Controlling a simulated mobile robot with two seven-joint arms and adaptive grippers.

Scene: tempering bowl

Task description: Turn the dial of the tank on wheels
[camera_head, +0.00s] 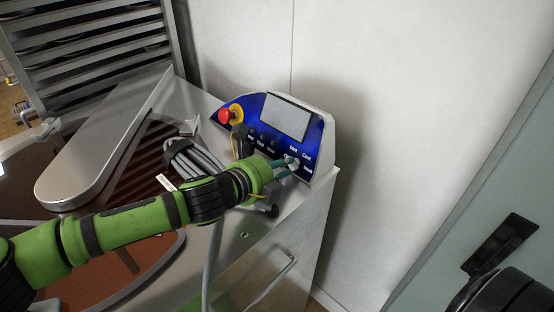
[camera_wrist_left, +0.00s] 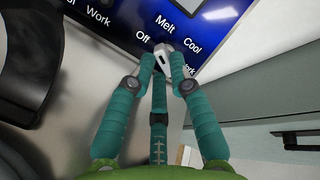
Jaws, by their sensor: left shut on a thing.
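The tank's control box (camera_head: 318,132) has a blue face with a grey screen, a red knob and a row of labelled dials. My left gripper (camera_head: 287,167) is at the lower right dial of this face. In the left wrist view, the grey dial (camera_wrist_left: 177,64) sits between the green fingers of my left gripper (camera_wrist_left: 168,78), which are shut on it. The labels Off, Melt, Cool and Work stand around the dial on the blue panel (camera_wrist_left: 128,14). Part of the dial is hidden by the fingers. My right gripper is not in view.
The red emergency knob (camera_head: 225,115) on its yellow base is at the panel's left end. A white wall (camera_head: 400,100) stands close behind the box. The metal tank cabinet (camera_head: 290,235) is below.

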